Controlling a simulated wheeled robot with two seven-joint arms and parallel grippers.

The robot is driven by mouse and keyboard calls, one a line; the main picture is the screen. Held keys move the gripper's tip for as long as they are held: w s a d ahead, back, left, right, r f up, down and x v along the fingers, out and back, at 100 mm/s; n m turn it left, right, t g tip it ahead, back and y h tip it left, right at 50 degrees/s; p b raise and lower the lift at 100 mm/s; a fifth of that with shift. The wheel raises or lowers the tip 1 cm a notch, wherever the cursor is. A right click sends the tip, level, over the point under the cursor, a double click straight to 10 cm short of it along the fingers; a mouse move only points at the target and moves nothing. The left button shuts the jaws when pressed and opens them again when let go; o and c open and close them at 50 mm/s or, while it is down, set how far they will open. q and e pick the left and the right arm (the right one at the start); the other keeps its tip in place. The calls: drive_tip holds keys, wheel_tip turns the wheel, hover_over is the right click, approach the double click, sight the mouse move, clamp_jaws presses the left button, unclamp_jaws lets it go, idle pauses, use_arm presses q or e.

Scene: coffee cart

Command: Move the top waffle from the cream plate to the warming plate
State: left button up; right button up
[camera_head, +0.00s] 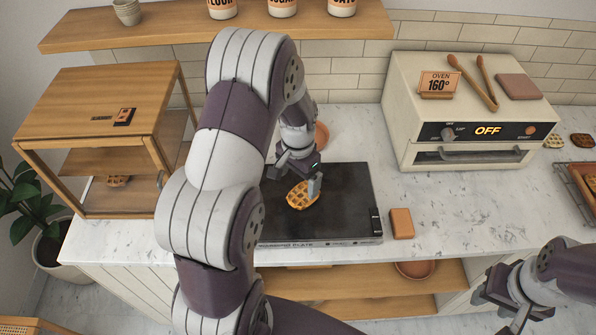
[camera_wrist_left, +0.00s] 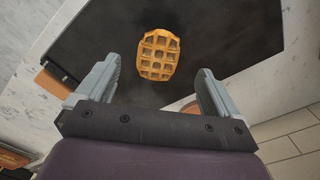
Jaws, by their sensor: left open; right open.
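A golden waffle (camera_head: 303,196) lies flat on the dark top of the warming plate (camera_head: 350,205), near its middle. In the left wrist view the waffle (camera_wrist_left: 159,55) shows whole, on the black surface (camera_wrist_left: 225,60) and centred ahead of my fingers. My left gripper (camera_head: 307,186) is open and empty, beside and above the waffle in the head view; its fingers (camera_wrist_left: 160,80) stand apart, clear of it. My right gripper (camera_head: 505,312) is open and empty at the lower right, away from the counter top. I cannot make out a cream plate; my left arm hides part of the counter.
A terracotta round dish (camera_head: 321,134) is partly hidden behind my left wrist. An orange-brown block (camera_head: 401,223) lies right of the warming plate. The oven (camera_head: 460,110) stands behind right, a wooden cabinet (camera_head: 95,110) at left. More waffles (camera_head: 555,141) lie far right. Counter before the oven is clear.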

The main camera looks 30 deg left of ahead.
use_arm(q)
drive_tip(key=s+d+r+n, duration=0.1)
drive_tip(key=s+d+r, duration=0.2)
drive_tip(key=s, duration=0.3)
drive_tip(key=s+d+r+n+t, duration=0.1)
drive_tip(key=s+d+r, duration=0.3)
drive_tip(key=s+d, duration=0.1)
drive_tip(key=shift+s+d+b, duration=0.3)
drive_tip(key=shift+s+d, duration=0.05)
drive_tip(key=shift+s+d+r, duration=0.1)
drive_tip(key=shift+s+r, duration=0.05)
drive_tip(key=shift+s, duration=0.05)
drive_tip(key=shift+w, duration=0.1)
